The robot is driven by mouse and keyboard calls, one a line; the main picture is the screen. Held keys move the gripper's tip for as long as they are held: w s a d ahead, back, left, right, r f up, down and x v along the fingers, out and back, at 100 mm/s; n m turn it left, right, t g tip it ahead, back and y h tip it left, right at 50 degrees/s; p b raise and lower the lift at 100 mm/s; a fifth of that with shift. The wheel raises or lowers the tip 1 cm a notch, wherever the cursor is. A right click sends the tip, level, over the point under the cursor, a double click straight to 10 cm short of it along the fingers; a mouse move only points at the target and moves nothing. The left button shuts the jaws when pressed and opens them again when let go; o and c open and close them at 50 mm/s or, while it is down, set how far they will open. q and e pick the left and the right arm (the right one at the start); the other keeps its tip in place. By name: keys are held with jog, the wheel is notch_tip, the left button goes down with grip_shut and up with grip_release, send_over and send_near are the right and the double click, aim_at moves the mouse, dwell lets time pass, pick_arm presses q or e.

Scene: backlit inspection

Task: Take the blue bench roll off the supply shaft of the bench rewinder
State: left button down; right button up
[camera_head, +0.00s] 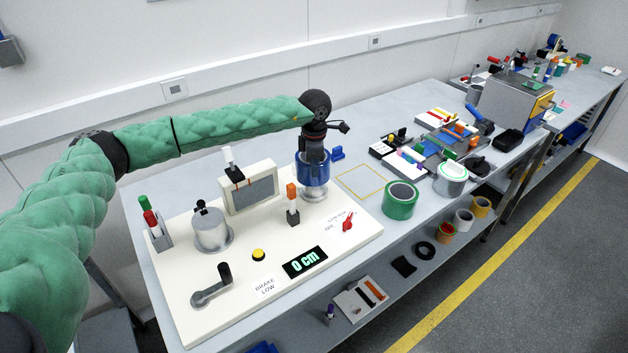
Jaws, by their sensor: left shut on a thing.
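The bench rewinder is a cream board (330,250) on the grey bench, with a display reading 0 cm (305,262). The blue bench roll (312,176) is at the board's back right, above a silver round base (314,194). My left arm reaches over from the left, and my left gripper (314,155) points down into the top of the roll, shut on it. The gripper and roll hide the supply shaft, and I cannot tell whether the roll is seated or slightly raised. My right gripper is out of view.
A silver drum (211,232) and a framed panel (250,190) stand left of the roll. An orange-topped post (292,197) is close in front. A yellow outlined square (361,181) on the bench is empty. A green roll (401,200) stands right of it.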

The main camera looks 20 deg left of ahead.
pick_arm(q)
jog(key=shift+r, duration=0.7)
jog(key=shift+r, duration=0.15)
dwell(0.5)
